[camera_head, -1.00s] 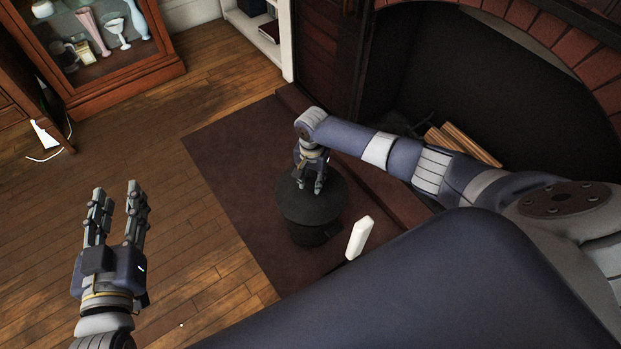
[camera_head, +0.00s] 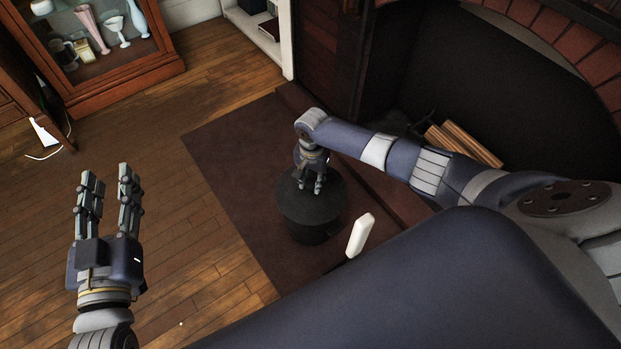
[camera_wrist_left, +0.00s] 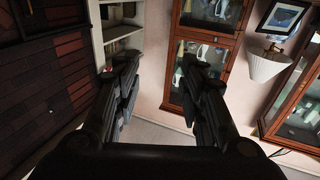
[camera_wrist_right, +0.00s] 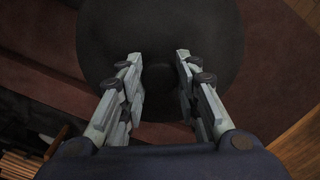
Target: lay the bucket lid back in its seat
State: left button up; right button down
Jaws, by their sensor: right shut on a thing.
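The dark round bucket lid (camera_head: 313,208) lies on top of the black bucket (camera_head: 309,236), which stands on the dark rug. From the head view the lid looks level; I cannot tell whether it sits fully in its seat. My right gripper (camera_head: 310,188) points down at the lid's middle and is shut on its knob. In the right wrist view the lid (camera_wrist_right: 210,35) fills the upper middle, with the round knob (camera_wrist_right: 159,77) between the fingers. My left gripper (camera_head: 105,172) is open and empty, held over the wood floor at the left.
A white block-like object (camera_head: 359,236) stands right of the bucket. The fireplace with split logs (camera_head: 462,143) is beyond my right arm. A glass curio cabinet (camera_head: 130,75) stands at the upper left. The wood floor between it and the rug (camera_head: 232,160) is clear.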

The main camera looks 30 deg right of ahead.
aim_at(311, 182)
jog(key=shift+f, duration=0.35)
pick_arm(q)
jog(key=shift+d+r+t, duration=0.1)
jog(key=shift+r+t, duration=0.4)
jog(key=shift+r, duration=0.35)
pick_arm(e)
jog(key=c, duration=1.1)
grip_release()
jog(key=shift+r, duration=0.1)
pick_arm(q)
jog(key=shift+s+d, duration=0.1)
jog(key=shift+d, duration=0.25)
pick_arm(e)
notch_tip(311, 182, up, 12)
jog(key=shift+f, duration=0.1)
